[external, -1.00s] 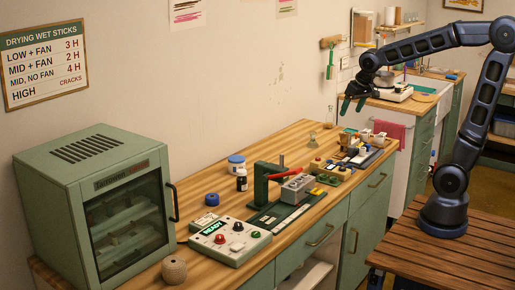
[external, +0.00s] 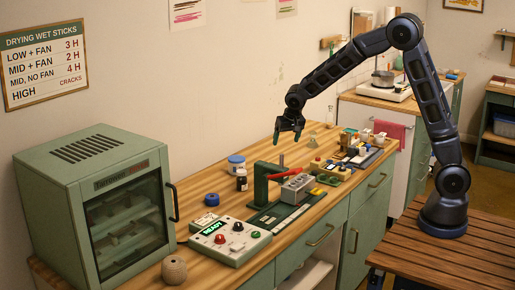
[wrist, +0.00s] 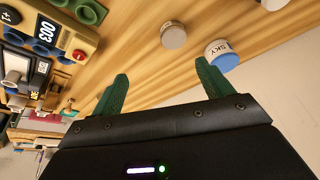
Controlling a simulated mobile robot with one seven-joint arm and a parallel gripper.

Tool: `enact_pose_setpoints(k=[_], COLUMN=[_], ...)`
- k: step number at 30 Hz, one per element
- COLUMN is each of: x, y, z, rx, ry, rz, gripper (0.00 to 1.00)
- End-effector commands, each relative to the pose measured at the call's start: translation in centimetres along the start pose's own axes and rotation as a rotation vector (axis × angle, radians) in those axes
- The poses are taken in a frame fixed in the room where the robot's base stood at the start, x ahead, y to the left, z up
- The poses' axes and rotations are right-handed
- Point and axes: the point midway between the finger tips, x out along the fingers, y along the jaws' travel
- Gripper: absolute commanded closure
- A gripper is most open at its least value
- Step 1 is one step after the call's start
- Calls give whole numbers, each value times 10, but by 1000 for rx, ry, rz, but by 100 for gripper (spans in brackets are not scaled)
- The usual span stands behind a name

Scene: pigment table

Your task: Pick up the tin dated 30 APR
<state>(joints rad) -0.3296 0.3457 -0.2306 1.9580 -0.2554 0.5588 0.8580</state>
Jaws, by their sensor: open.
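No date reading 30 APR is legible in either current view. In the wrist view a round tin marked SKY (wrist: 221,54), white with a blue edge, stands on the wood beyond my right finger. A white tub with a blue lid (external: 236,162) stands on the bench in the external view; I cannot tell whether it is the same thing. My gripper (wrist: 163,85) is open, with nothing between its green fingers. In the external view my gripper (external: 289,136) hangs above the back of the bench, apart from everything there.
A small grey round piece (wrist: 173,35) lies left of the SKY tin. A device showing 003 (wrist: 50,33) is at upper left.

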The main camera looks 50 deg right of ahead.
Motion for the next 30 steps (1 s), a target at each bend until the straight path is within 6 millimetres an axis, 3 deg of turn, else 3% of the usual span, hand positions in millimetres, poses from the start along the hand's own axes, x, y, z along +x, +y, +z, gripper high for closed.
enact_pose_setpoints(k=[1, 6, 17, 25, 30], x=[16, 50, 78, 115, 124], y=[-9, -29, -37, -35, -35], z=[-1, -4, -6, -7, -7], rx=[4, 24, 36, 37, 36], ry=[2, 17, 24, 23, 25], rz=[9, 24, 30, 31, 29], gripper=[21, 21, 21, 21, 21])
